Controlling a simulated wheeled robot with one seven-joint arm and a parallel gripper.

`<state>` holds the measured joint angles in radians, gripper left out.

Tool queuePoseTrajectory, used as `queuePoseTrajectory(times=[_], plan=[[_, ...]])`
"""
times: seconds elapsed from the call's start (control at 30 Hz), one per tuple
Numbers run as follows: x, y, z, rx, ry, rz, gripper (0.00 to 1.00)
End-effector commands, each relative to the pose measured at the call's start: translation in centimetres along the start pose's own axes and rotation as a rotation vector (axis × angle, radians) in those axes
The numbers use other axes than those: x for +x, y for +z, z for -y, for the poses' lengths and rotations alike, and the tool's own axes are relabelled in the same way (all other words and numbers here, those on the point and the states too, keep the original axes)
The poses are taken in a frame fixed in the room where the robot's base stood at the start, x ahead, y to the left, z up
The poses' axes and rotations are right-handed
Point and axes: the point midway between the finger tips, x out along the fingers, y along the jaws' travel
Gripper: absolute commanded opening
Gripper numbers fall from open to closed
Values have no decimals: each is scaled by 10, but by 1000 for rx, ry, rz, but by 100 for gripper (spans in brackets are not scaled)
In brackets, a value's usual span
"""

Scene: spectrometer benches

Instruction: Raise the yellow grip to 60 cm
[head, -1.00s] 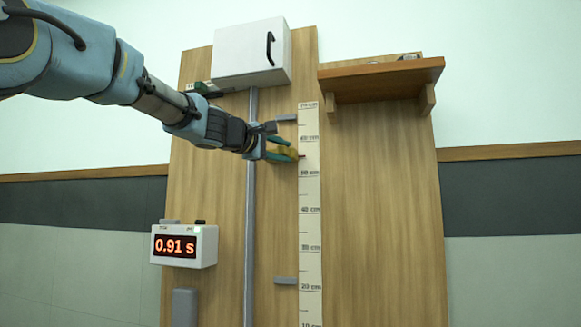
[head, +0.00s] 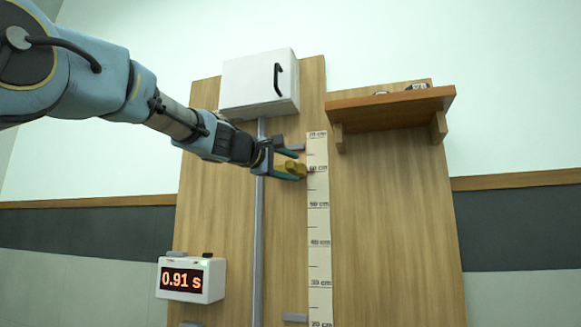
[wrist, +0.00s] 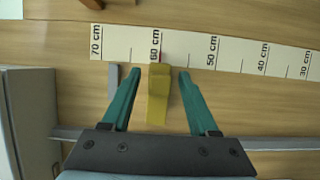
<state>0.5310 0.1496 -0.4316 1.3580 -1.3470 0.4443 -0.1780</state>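The yellow grip (wrist: 158,95) sits on the board beside the pale scale strip (wrist: 180,46). Its red pointer (wrist: 163,57) is at or very close to the 60 cm mark in the wrist view. My gripper (wrist: 159,71) has its two teal fingers on either side of the yellow grip, with a visible gap on both sides. In the head view my gripper (head: 300,165) is around the yellow grip (head: 289,168), left of the scale strip (head: 318,225). The fingers partly hide the grip there.
A grey vertical rail (head: 259,240) runs down the board. A white box (head: 250,85) is above my gripper, and a wooden shelf (head: 390,105) is at upper right. Small grey stops (head: 295,318) stand beside the scale. A timer (head: 190,278) reads 0.91 s.

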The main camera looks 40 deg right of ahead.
Motion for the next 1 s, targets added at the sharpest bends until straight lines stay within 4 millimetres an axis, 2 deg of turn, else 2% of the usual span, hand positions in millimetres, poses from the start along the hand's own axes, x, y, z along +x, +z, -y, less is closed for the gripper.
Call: queuePoseTrajectory(times=[0.27, 0.37, 0.7, 0.83, 1.0], plan=[[-5, 0, 1, 1, 1, 0, 60], [-18, -1, 4, 2, 1, -3, 60], [-83, 0, 4, 3, 1, -3, 60], [-99, 0, 3, 2, 1, -2, 60], [-108, 0, 1, -1, 0, -1, 60]])
